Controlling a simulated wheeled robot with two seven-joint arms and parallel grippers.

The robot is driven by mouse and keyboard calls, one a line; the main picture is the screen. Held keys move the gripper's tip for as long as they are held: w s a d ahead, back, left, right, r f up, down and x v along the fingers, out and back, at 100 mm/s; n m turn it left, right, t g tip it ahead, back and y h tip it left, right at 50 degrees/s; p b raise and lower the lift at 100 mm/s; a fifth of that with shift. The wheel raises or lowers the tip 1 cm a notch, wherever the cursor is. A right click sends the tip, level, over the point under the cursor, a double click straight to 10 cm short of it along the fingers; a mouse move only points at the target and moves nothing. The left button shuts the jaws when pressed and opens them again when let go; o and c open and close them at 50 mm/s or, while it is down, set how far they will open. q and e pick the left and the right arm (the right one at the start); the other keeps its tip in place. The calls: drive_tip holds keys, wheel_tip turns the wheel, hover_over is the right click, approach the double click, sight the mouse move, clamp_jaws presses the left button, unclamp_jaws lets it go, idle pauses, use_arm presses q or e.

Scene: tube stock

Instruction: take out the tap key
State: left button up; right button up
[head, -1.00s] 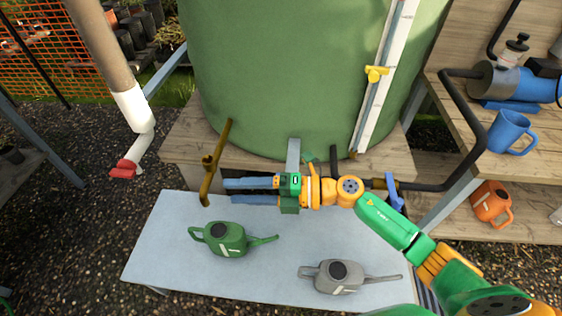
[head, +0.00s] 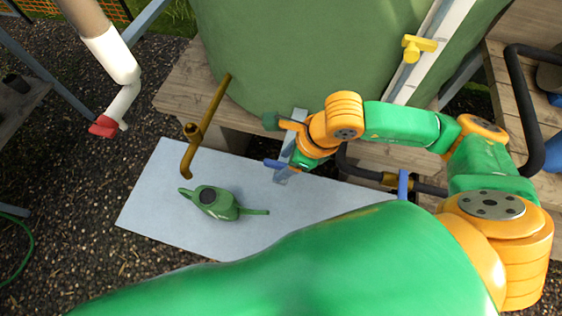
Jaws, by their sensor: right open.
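A brass tap (head: 192,131) comes out of the green tank (head: 300,70), its spout bent down above the pale bench. I cannot make out a separate tap key with certainty. My right gripper (head: 277,164) is open, right of the tap and apart from it, near an upright grey strip (head: 292,146) at the tank's foot. One blue finger shows clearly; the other is mostly hidden by the hand. I see nothing between the fingers. My left gripper is not in view.
A black pipe with a blue lever (head: 403,184) runs at the right. A yellow fitting (head: 417,47) sits on the white strip. My arm covers the bench's front right.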

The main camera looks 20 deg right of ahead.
drive_tip(key=x, duration=0.2)
drive_tip(key=shift+f, duration=0.25)
clamp_jaws()
